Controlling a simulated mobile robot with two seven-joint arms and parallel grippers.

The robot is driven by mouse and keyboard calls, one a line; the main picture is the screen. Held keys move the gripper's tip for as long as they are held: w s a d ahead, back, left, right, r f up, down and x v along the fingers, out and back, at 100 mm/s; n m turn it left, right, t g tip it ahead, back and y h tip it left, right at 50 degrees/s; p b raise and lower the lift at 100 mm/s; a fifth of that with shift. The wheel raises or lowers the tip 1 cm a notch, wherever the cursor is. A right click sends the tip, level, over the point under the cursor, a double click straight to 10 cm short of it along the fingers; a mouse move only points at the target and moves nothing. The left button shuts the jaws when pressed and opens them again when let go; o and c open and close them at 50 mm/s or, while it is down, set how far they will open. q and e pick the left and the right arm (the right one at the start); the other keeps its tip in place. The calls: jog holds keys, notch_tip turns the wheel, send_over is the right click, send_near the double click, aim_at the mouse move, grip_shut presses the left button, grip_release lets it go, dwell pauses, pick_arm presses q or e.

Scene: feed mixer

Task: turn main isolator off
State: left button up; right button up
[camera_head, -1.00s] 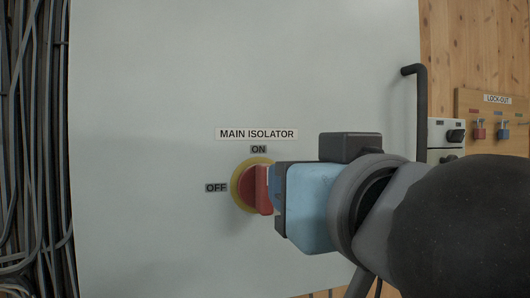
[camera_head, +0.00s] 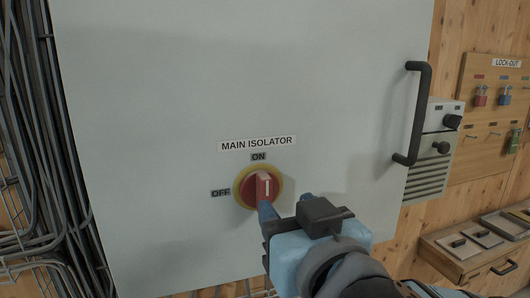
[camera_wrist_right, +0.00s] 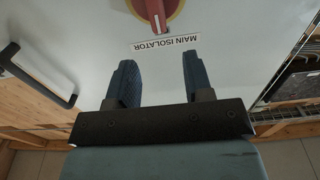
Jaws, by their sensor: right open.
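The main isolator is a red rotary knob (camera_head: 264,187) on a yellow round plate, set on a pale grey cabinet door. Its raised grip stands upright, with its white mark towards the ON label (camera_head: 258,157). The OFF label (camera_head: 220,193) is to its left. My right gripper (camera_head: 285,205) is open and empty, just below and right of the knob. One blue finger overlaps the knob's lower edge in the head view. In the right wrist view the knob (camera_wrist_right: 157,8) shows at the top edge, beyond the open fingers (camera_wrist_right: 158,62). My left gripper is not in view.
A black door handle (camera_head: 419,115) stands out at the cabinet's right side. A lock-out board (camera_head: 490,130) with padlocks hangs on the wooden wall. Thick cables (camera_head: 30,150) run down the left. A wooden drawer unit (camera_head: 445,257) is at lower right.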

aim_at(267, 183)
jog(key=p+x, duration=0.1)
jog(key=x, duration=0.7)
jog(key=shift+w+p, duration=0.3)
jog(key=shift+p, duration=0.1)
jog(key=shift+w+a+f, duration=0.1)
jog(key=shift+w+a, duration=0.15)
jog(key=shift+w, duration=0.4)
jog(key=shift+c, duration=0.5)
grip_shut()
